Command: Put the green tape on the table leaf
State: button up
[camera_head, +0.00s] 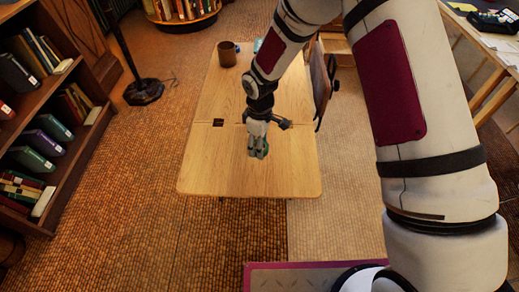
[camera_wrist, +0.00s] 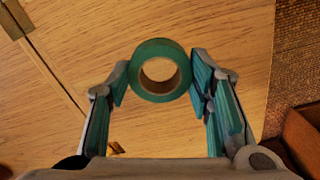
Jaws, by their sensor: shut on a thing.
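The green tape (camera_wrist: 138,70) is a ring with a tan core. In the wrist view it sits between the two fingertips of my gripper (camera_wrist: 160,74), which is shut on it. The head view shows my gripper (camera_head: 258,150) over the near part of the wooden table, the table leaf (camera_head: 215,172). The tape is hard to make out there, hidden by the gripper. The leaf's wood grain fills most of the wrist view (camera_wrist: 235,30) behind the tape. I cannot tell whether the tape touches the leaf.
A brown mug (camera_head: 227,54) stands on the far part of the table (camera_head: 215,90). A seam with a dark square plate (camera_head: 218,123) divides the table. A chair (camera_head: 320,80) is at the right edge. A bookcase (camera_head: 40,110) stands left. The leaf around my gripper is clear.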

jog(key=shift+w+f, duration=0.15)
jog(key=shift+f, duration=1.6)
jog(key=shift+f, duration=0.1)
jog(key=shift+f, duration=0.1)
jog(key=o, duration=1)
notch_tip(320, 180, up, 12)
jog(key=shift+r, duration=0.25)
